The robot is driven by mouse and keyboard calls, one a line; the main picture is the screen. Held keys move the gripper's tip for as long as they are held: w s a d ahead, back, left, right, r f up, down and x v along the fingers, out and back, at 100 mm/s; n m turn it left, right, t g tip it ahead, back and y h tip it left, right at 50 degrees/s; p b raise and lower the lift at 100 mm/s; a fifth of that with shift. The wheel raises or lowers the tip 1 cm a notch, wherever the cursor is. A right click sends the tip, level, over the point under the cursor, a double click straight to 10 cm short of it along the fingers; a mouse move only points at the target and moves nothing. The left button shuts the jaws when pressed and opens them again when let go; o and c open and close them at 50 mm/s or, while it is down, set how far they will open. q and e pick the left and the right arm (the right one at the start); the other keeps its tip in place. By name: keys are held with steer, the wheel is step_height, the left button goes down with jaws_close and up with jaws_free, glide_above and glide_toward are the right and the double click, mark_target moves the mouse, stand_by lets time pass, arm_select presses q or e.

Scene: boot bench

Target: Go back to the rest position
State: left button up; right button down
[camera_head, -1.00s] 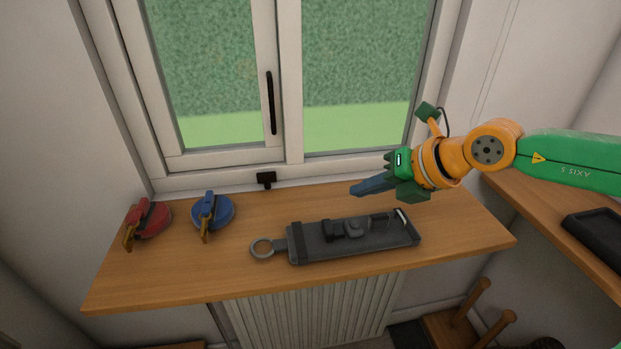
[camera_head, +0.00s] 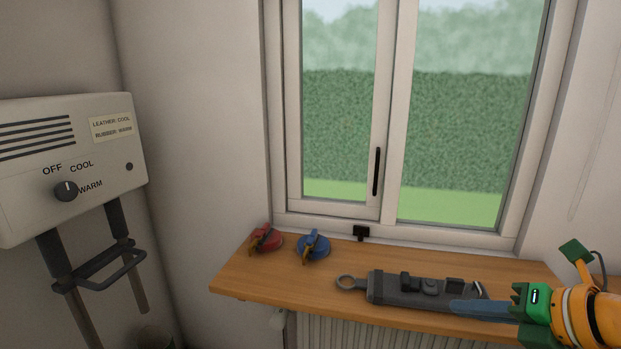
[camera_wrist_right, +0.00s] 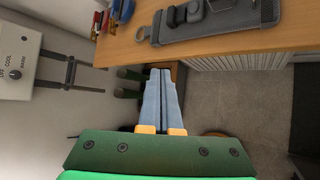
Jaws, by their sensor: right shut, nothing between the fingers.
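My right gripper (camera_head: 484,309) comes in from the right in the head view, in front of the wooden sill shelf. Its blue-grey fingers overlap the right end of the grey tray-like device in the picture. In the right wrist view the two fingers (camera_wrist_right: 161,98) lie together, shut with nothing between them, pointing over the floor below the shelf edge. Whether the gripper touches anything in the head view is hard to tell, but the wrist view shows it clear. My left gripper is not in view.
The wooden shelf (camera_head: 280,282) under the window holds a red clamp-like piece (camera_head: 267,240), a blue one (camera_head: 314,248) and the grey device (camera_head: 395,287) with a ring handle. A boot dryer (camera_head: 70,150) with a dial hangs on the left wall. A radiator (camera_wrist_right: 235,62) is below the shelf.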

steer(key=w+a+m+t+y, duration=0.4)
steer(key=m, duration=0.1)
steer(key=s+d+f+m+t+h, duration=0.1)
steer(key=s+d+f+m+h, duration=0.15)
steer(key=f+m+h, duration=0.4)
steer(key=s+d+f+m+t+h, duration=0.1)
steer(key=d+f+m+h, duration=0.3)
steer(key=f+m, duration=0.55)
steer(key=s+a+f+m+g+y, duration=0.1)
steer(key=s+a+f+m+g, duration=0.4)
steer(key=s+f, duration=0.35)
steer(key=s+a+f+m+g+y, duration=0.1)
steer(key=s+a+f+m+g, duration=0.2)
steer(key=s+a+f+g, duration=0.5)
steer(key=s+d+f, duration=0.2)
steer(key=s+f, duration=0.1)
steer(key=f, duration=0.5)
steer(key=s+d+f, duration=0.2)
steer(key=f, duration=0.6)
steer(key=s+d+f+g, duration=0.1)
steer(key=s+f, duration=0.7)
steer(key=s, duration=0.3)
steer(key=shift+s+d+h, duration=0.2)
steer(key=shift+d+h, duration=0.15)
steer(key=shift+d, duration=0.05)
